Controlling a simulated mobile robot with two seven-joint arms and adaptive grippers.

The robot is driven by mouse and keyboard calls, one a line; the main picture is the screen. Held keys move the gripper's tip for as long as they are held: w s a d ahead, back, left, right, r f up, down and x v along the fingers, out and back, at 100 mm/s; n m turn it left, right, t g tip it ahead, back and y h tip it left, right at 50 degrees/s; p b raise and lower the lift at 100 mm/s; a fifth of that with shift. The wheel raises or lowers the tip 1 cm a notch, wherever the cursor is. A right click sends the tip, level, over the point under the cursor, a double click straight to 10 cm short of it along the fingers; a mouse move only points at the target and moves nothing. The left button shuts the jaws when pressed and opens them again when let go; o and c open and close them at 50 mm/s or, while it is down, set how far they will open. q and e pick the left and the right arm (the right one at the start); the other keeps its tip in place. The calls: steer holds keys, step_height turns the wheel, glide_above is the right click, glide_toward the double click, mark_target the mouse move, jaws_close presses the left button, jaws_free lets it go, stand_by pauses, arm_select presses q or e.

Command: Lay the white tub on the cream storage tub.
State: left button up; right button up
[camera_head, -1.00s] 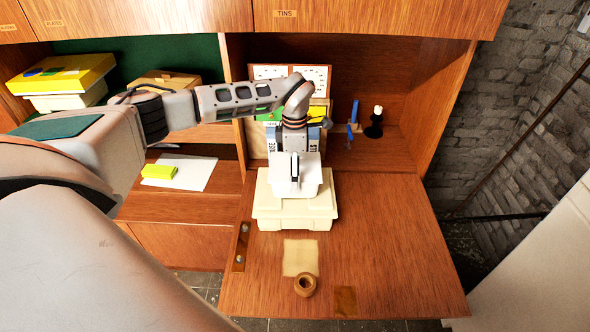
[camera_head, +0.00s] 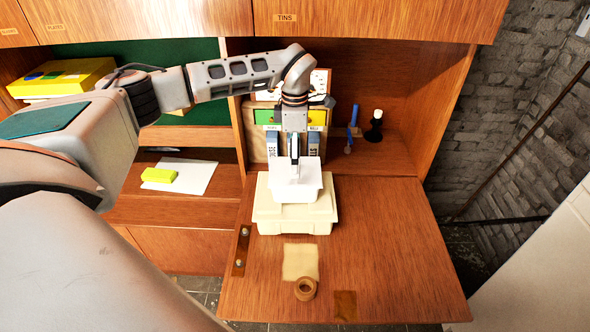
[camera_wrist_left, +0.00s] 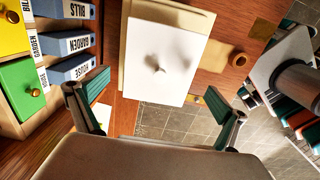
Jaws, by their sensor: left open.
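The white tub (camera_head: 298,193) rests on top of the cream storage tub (camera_head: 293,220) on the fold-down desk leaf in the head view. My left gripper (camera_head: 295,158) is above and behind the white tub, fingers down. In the wrist view the left gripper (camera_wrist_left: 158,92) has its two fingers wide apart with nothing between them. My right gripper is not seen.
A wooden ring (camera_head: 305,288) and a beige cloth or paper square (camera_head: 300,261) lie in front of the tubs. Labelled binders (camera_head: 272,146) and a small drawer unit (camera_wrist_left: 20,90) stand behind. A black and white object (camera_head: 374,126) is at right. The leaf's right side is clear.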

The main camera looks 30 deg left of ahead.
arm_select(q)
step_height(320, 180, up, 5)
steer(key=shift+r, duration=0.1)
stand_by(0.7)
